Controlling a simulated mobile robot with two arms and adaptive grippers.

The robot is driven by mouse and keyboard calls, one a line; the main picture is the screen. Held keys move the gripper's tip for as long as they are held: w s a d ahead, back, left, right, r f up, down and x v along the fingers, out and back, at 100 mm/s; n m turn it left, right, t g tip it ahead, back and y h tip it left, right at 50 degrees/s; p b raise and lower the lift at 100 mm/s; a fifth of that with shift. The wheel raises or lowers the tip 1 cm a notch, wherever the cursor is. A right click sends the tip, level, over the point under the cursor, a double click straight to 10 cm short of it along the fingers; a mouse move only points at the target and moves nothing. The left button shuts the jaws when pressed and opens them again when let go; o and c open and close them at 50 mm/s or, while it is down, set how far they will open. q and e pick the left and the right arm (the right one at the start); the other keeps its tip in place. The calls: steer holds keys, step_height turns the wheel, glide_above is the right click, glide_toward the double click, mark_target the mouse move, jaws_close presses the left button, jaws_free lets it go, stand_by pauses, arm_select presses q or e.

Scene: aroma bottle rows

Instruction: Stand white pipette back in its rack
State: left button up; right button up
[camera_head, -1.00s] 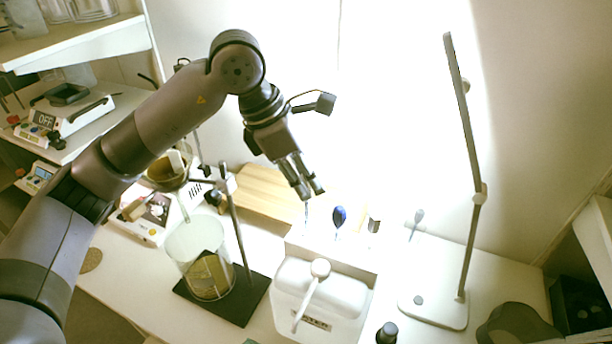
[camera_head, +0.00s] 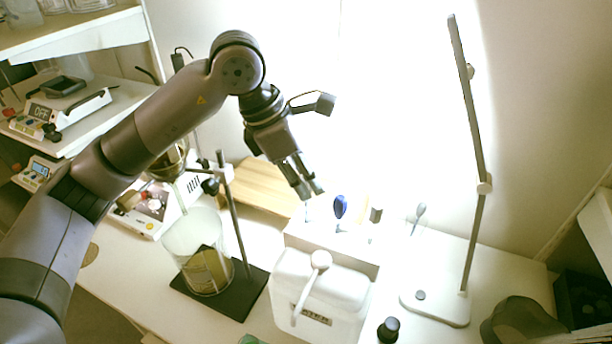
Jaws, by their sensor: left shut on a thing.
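My left gripper (camera_head: 307,187) is shut, pointing down above the bench behind a white water container. A thin pale piece (camera_head: 307,211) shows just below its fingertips; it fits the white pipette, but most of it is hidden by the fingers or lost in glare. Just right of it stand a blue-topped item (camera_head: 340,207) and a dark-tipped item (camera_head: 376,214), both apparently upright. The pale block (camera_head: 330,249) below them may be the rack; its slots cannot be made out. My right gripper is not in view.
The white container (camera_head: 342,290) with its spout stands in front. A glass beaker (camera_head: 196,240) and a stand (camera_head: 240,310) are at left. A lamp (camera_head: 436,309) and a dark bottle (camera_head: 388,330) are at right. A pale spoon-like item (camera_head: 418,213) stands against the wall.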

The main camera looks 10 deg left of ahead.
arm_select(q)
steer(key=shift+f, duration=0.2)
steer(key=shift+f+b, duration=0.85)
steer(key=shift+b, duration=0.2)
steer(key=o, duration=0.7)
steer(key=shift+p+v, duration=1.15)
steer(key=shift+v, duration=1.35)
steer(key=shift+r, duration=0.1)
